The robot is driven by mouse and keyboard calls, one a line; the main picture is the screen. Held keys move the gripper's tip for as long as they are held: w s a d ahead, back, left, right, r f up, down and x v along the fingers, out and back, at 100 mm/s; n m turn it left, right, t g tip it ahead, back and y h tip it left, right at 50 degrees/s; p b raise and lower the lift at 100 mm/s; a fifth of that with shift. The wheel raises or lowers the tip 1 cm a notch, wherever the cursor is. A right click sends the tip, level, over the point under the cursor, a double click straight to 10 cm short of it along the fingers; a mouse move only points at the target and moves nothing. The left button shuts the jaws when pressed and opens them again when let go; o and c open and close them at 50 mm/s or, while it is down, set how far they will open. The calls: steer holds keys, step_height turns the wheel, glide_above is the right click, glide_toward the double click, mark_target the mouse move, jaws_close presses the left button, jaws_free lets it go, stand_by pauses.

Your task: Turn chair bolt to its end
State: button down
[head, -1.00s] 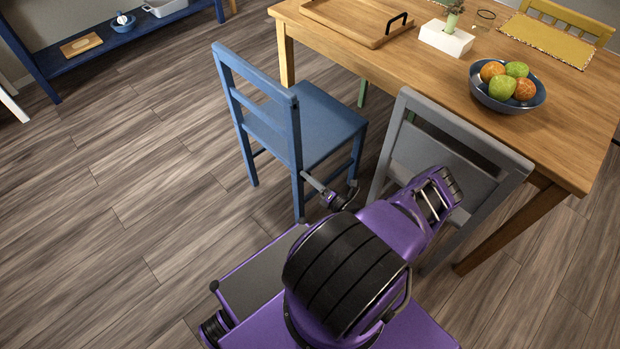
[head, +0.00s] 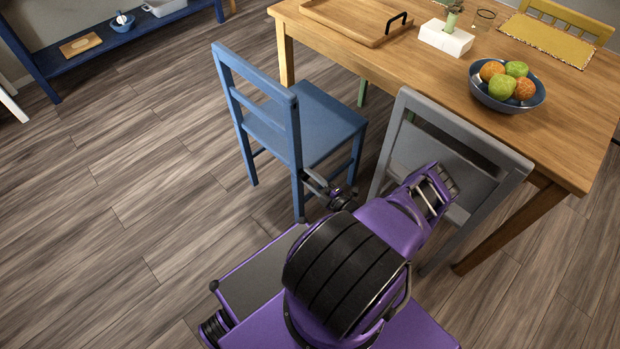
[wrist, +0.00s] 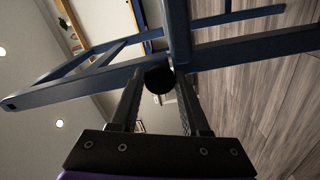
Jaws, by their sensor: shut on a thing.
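The blue chair (head: 300,125) stands at the left front corner of the table. My gripper (head: 318,183) reaches to its near back leg, just under seat height. In the wrist view the two fingers of my gripper (wrist: 160,95) sit on either side of a dark round bolt head (wrist: 159,79). The bolt is at the joint of the chair's blue leg and rails (wrist: 215,55). The gripper is shut on the bolt. The bolt is not clear in the head view, and its threads are hidden.
A grey chair (head: 440,145) stands close to the right of my gripper. The wooden table (head: 420,75) behind holds a fruit bowl (head: 507,97), a tray and a white box. A blue bench (head: 105,45) stands far left. The floor on the left is clear.

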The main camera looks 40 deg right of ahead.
steer(key=shift+m, duration=0.6)
steer(key=shift+c, duration=1.9)
jaws_free()
steer(key=shift+s, duration=0.1)
steer(key=s+d, duration=0.1)
steer(key=s, duration=1.6)
steer(key=shift+s+d, duration=0.15)
